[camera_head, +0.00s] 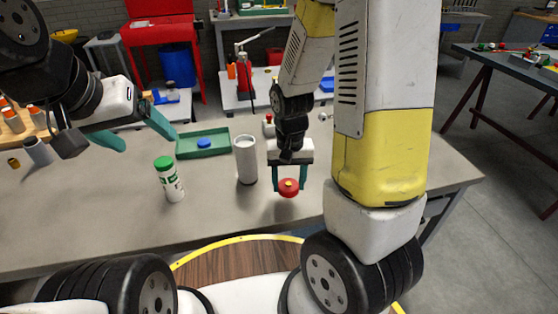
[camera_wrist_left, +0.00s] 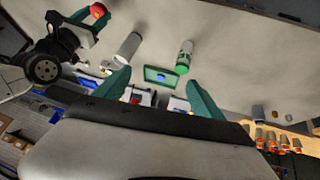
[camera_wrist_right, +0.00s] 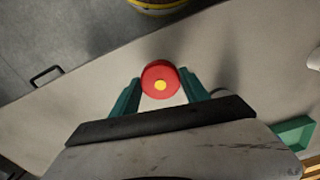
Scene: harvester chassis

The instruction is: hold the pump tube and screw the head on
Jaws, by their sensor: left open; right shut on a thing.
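The pump tube appears to be the grey cylinder (camera_head: 246,160) standing upright on the table, with its open top facing up. It also shows in the left wrist view (camera_wrist_left: 128,47). My left gripper (camera_head: 140,134) is open and empty, up and to the left of the tube.
A white bottle with a green cap (camera_head: 170,181) stands left of the tube. Behind it is a green tray (camera_head: 215,152) with a blue disc (camera_head: 204,143). Orange-capped bottles (camera_head: 12,119) and a grey cylinder (camera_head: 37,151) are at far left. The table front is clear.

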